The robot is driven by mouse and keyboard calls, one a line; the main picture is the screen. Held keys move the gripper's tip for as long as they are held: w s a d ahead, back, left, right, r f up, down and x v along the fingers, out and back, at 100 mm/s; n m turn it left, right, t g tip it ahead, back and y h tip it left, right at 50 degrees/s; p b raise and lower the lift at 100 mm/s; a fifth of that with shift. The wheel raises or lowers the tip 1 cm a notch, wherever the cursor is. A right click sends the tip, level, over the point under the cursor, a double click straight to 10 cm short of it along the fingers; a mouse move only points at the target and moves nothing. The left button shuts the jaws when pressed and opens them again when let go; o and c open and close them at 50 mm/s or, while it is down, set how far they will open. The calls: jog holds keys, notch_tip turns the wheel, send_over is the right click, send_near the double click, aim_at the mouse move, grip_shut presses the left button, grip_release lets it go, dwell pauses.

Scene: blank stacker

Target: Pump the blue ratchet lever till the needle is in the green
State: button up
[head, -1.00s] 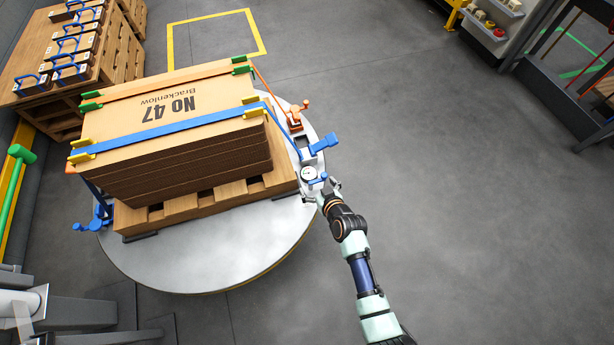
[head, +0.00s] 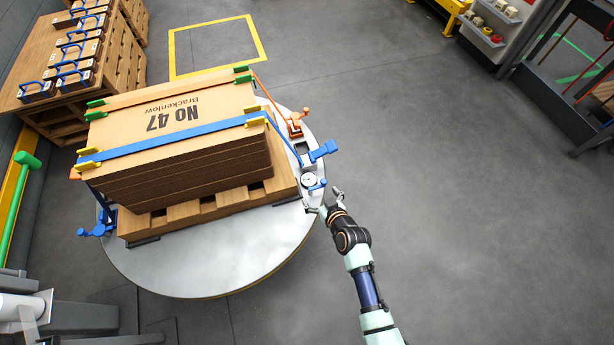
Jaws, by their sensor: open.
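The blue ratchet lever (head: 322,151) sticks out to the right from the ratchet at the turntable's right edge. The blue strap (head: 180,137) runs from there over the stack of brown blanks (head: 150,118). A round white gauge (head: 309,180) sits just below the lever; its needle and green zone are too small to read. My gripper (head: 329,201) is open and empty, below and slightly right of the gauge, apart from the lever.
The stack rests on a wooden pallet (head: 215,207) on a round grey turntable (head: 190,268). An orange ratchet (head: 295,124) stands just above the blue one. Another blue fitting (head: 97,228) is at the left. The floor to the right (head: 450,180) is clear.

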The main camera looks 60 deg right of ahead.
jog(key=p+v, duration=0.3)
jog(key=v, duration=0.4)
jog(key=shift+s, duration=0.15)
jog(key=shift+a+r, duration=0.1)
jog(key=w+a+r+n+t+y+p, duration=0.1)
jog(key=w+a+r+n+y+p, duration=0.1)
jog(key=w+a+r, duration=0.45)
jog(key=w+a+r+n+t+y+p, duration=0.15)
jog(key=w+a+r, duration=0.25)
jog(key=r, duration=0.5)
jog(key=w+a+r+n+t+y+p, duration=0.1)
jog(key=w+a+r+n+p, duration=0.15)
jog(key=w+a+r, duration=0.4)
jog(key=s+a+r+n+y+p, duration=0.1)
jog(key=a+r+y+p, duration=0.15)
jog(key=a+r, duration=0.8)
jog(key=s+a+r+n+y+p, duration=0.15)
jog(key=a+r+p, duration=0.25)
jog(key=a+r, duration=0.65)
jog(key=d+r+p, duration=0.3)
jog(key=r+p, duration=3.3)
jog(key=r, duration=0.3)
jog(key=shift+s+h+p, duration=0.15)
jog(key=shift+h+p, duration=0.2)
jog(key=shift+p, duration=0.05)
